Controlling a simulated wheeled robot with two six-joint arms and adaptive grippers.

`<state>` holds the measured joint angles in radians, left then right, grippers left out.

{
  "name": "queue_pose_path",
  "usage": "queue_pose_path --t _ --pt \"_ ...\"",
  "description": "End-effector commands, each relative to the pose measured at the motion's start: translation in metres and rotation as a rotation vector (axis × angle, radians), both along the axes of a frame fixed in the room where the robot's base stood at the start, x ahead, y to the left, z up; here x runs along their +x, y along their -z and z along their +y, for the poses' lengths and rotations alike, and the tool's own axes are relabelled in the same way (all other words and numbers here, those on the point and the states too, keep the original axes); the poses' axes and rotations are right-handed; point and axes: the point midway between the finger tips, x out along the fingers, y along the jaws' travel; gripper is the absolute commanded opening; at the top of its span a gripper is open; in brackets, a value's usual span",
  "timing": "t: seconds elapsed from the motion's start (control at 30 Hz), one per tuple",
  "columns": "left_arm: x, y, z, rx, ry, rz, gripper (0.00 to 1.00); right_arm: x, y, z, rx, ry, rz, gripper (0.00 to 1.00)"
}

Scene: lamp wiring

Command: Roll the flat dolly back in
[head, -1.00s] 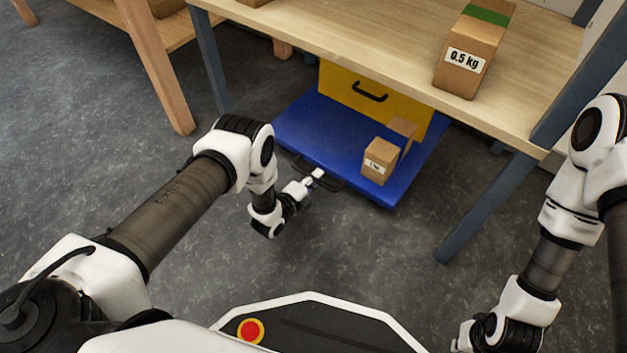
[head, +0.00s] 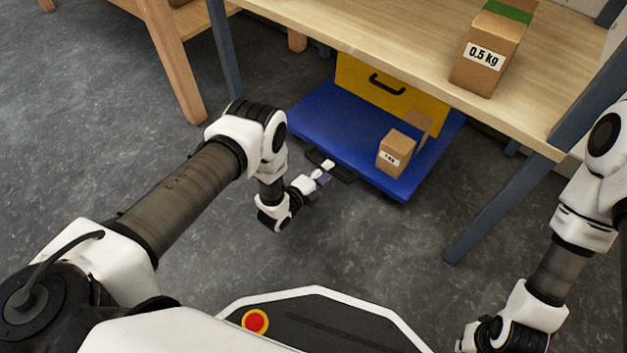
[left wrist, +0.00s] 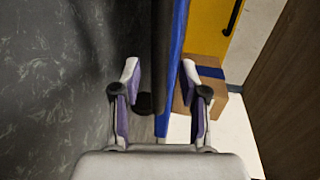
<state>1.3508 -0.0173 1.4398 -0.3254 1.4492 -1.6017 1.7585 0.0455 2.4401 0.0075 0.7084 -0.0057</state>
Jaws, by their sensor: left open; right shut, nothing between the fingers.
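The flat dolly (head: 325,130) is a blue platform partly under the wooden table, its front edge sticking out toward me. It carries a yellow case (head: 362,98) with a black handle and a small brown carton (head: 395,153). A black bar handle (head: 343,178) is at its front edge. My left gripper (head: 326,170) is at that handle. In the left wrist view its open fingers (left wrist: 160,75) stand either side of a dark bar, with the blue edge (left wrist: 178,35) close by. My right gripper (head: 466,344) is shut and empty at the bottom right, partly cut off.
The wooden table (head: 420,65) stands over the dolly and bears a carton marked 0.5 kg (head: 483,52). A blue-grey leg (head: 490,210) is right of the dolly, another (head: 224,50) left. A wooden bench leg (head: 172,60) is further left. The floor left is clear.

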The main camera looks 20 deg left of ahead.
Motion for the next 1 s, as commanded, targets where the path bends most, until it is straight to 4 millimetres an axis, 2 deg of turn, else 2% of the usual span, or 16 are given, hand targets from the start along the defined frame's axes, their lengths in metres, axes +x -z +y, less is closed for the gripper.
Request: queue_pose_path --t 0.2,0.4,0.93,1.0 --pt "-0.052 -0.011 0.02 0.0 -0.001 0.004 0.43 0.0 0.0 0.0 0.0 0.0 0.0 0.0" --pt "-0.081 -0.018 0.029 0.0 0.001 0.001 0.43 0.0 0.0 0.0 0.0 0.0 0.0 0.0" --pt "-0.084 -0.019 0.03 0.0 0.001 -0.002 0.43 0.0 0.0 0.0 0.0 0.0 0.0 0.0" --pt "-0.082 -0.025 0.03 0.0 0.002 -0.008 0.43 0.0 -0.003 0.0 0.0 0.0 0.0 0.0"
